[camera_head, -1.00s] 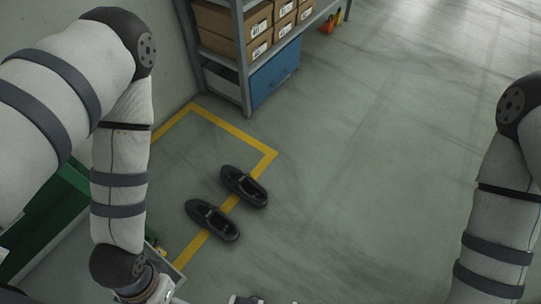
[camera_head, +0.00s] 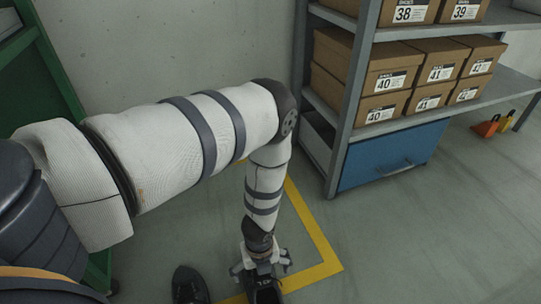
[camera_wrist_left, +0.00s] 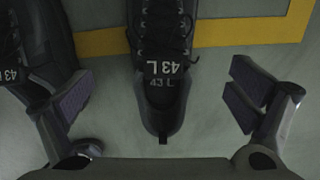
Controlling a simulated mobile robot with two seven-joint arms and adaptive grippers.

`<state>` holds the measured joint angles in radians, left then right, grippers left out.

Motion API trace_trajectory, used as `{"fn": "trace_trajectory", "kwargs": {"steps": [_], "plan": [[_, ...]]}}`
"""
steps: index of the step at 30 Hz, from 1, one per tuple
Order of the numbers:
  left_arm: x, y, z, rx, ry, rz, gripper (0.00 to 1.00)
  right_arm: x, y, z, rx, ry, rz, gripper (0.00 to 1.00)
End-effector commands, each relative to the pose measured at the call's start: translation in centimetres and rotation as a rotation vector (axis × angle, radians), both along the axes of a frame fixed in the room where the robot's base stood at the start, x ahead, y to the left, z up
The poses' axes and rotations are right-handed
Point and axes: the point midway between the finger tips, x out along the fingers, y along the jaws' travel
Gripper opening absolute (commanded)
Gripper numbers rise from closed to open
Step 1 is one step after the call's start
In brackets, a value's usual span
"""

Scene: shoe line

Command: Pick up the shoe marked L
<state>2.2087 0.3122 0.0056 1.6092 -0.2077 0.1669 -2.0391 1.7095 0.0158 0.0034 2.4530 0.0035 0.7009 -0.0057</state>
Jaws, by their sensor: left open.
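The black shoe marked "43 L" (camera_wrist_left: 157,98) lies on the floor in the middle of the left wrist view, heel toward me, with laces up its front. In the head view this shoe (camera_head: 266,292) shows partly under my left gripper (camera_head: 262,264). In the left wrist view my left gripper (camera_wrist_left: 158,100) is open, with one finger on each side of the L shoe and a gap to it. The other black shoe (camera_wrist_left: 45,45), marked 43, is partly hidden by the left finger; it also shows in the head view (camera_head: 188,284). My right gripper is out of view.
A yellow floor line (camera_head: 318,250) runs by the shoes. A grey shelf (camera_head: 345,130) with shoe boxes (camera_head: 385,82) and a blue drawer (camera_head: 390,158) stands at the right. A green frame (camera_head: 55,75) is at the left.

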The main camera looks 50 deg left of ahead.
Motion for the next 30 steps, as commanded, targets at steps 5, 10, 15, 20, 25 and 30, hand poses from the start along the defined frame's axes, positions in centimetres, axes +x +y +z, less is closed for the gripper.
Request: {"fn": "trace_trajectory", "kwargs": {"steps": [5, 10, 15, 20, 25, 30], "plan": [[-0.2, -0.1, -4.0, 0.000, 0.004, 0.003, 1.00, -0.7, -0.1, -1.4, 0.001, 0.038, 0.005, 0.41], [-0.2, -0.6, -6.4, -0.001, 0.006, 0.004, 1.00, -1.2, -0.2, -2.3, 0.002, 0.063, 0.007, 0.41], [-0.1, -1.1, -9.4, 0.000, 0.005, 0.006, 1.00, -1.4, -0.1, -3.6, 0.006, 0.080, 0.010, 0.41], [0.0, -1.1, -9.7, -0.001, 0.001, 0.003, 1.00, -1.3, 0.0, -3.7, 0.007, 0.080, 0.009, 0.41], [0.0, -1.1, -9.6, -0.001, 0.001, 0.004, 0.89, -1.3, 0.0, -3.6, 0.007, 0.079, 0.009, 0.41], [0.0, -1.1, -9.6, -0.001, 0.001, 0.004, 0.50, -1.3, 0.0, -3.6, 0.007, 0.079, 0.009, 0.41]]}}
